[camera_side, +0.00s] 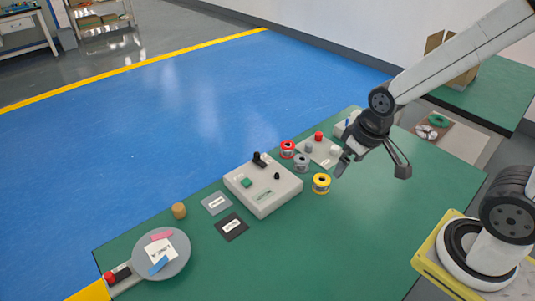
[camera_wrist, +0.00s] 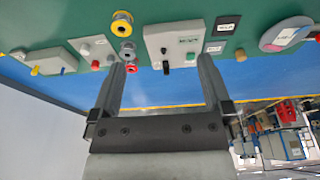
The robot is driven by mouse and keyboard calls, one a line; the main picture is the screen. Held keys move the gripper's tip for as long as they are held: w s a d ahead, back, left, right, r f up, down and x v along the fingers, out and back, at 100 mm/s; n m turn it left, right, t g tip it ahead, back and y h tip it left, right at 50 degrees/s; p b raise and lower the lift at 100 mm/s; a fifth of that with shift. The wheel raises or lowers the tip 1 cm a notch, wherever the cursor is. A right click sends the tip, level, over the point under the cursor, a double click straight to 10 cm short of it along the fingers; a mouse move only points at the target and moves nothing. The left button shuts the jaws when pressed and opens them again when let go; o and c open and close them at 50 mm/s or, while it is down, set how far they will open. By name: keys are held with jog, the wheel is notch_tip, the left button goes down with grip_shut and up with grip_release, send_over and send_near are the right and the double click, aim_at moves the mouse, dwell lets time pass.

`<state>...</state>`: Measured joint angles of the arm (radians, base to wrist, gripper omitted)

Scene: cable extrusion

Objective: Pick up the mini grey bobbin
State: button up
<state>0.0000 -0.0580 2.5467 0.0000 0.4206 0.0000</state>
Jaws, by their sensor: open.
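A small grey bobbin (camera_side: 301,161) stands on the green table between a red bobbin (camera_side: 288,149) and a yellow bobbin (camera_side: 321,183). In the wrist view the grey bobbin (camera_wrist: 128,51) is near the left fingertip, again between the yellow bobbin (camera_wrist: 122,24) and the red bobbin (camera_wrist: 130,68). My gripper (camera_side: 343,163) hangs above the table, to the right of the grey bobbin and apart from it. In the wrist view my gripper (camera_wrist: 162,62) has its two fingers spread wide, with nothing held between them.
A light control box (camera_side: 264,187) with a black switch stands left of the bobbins. A pale plate with red, grey and white knobs (camera_side: 319,151) lies just behind them. Dark and grey labelled cards (camera_side: 232,226) and a round grey disc (camera_side: 177,263) lie further left. The table's front middle is clear.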

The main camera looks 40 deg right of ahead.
jog(key=shift+w+v, duration=0.4)
jog(key=shift+v, duration=1.35)
jog(key=m+t+y, duration=0.8)
jog(key=m+y, duration=0.1)
jog(key=m, duration=1.9)
send_over(309, 159)
jog(key=s+d, duration=0.4)
jog(key=f, duration=1.7)
jog(key=a+f, duration=0.1)
jog(key=f, duration=0.7)
jog(key=shift+f, duration=0.9)
jog(key=shift+x, duration=1.3)
jog(key=shift+w, duration=0.1)
